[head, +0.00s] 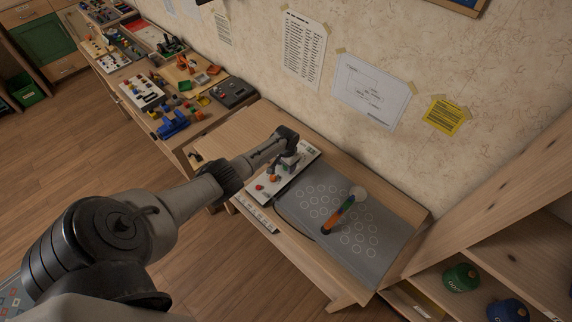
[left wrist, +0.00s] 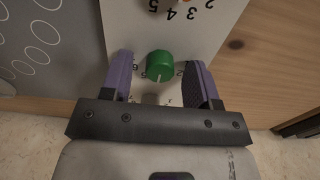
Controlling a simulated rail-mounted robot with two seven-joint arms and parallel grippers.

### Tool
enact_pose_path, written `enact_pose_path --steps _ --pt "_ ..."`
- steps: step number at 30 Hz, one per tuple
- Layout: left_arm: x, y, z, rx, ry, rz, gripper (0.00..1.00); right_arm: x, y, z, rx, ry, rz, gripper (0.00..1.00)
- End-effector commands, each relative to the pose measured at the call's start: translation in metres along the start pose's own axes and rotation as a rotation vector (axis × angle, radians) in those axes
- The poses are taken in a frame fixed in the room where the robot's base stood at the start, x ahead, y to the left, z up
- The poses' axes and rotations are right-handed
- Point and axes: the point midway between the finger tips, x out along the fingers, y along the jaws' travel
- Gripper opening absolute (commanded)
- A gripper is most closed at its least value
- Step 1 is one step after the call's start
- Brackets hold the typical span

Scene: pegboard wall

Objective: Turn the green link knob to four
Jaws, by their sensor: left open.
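The green knob (left wrist: 160,66) sits on a white panel (left wrist: 215,28) in the left wrist view. A pale pointer line on it points toward my gripper's body. My left gripper (left wrist: 159,61) is open, with one purple finger on each side of the knob. A gap shows on both sides, wider on the right. In the head view, my left gripper (head: 288,163) is over the far part of the white panel (head: 262,197) and hides the green knob. My right gripper is not in view.
Red (head: 259,187) and orange (head: 274,177) knobs stand nearer on the panel. A grey board with circles (head: 385,222) lies to its right, bearing an orange-and-green handled item (head: 340,213). A cluttered bench (head: 205,121) is to the left; the wall rises behind.

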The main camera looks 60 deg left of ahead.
Motion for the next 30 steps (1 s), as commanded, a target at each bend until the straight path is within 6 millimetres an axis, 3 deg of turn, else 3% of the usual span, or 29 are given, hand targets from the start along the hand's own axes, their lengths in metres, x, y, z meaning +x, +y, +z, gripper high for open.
enact_pose_path --steps 10,24,30 --pt "-0.012 0.0 0.0 0.001 0.0 0.0 0.55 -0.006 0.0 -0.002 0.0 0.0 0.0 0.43" --pt "-0.099 -0.001 0.0 0.001 0.002 -0.001 0.55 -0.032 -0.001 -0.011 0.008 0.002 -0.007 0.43" --pt "-0.124 0.0 0.0 0.001 0.0 -0.001 0.55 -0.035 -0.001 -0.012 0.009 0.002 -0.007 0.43"
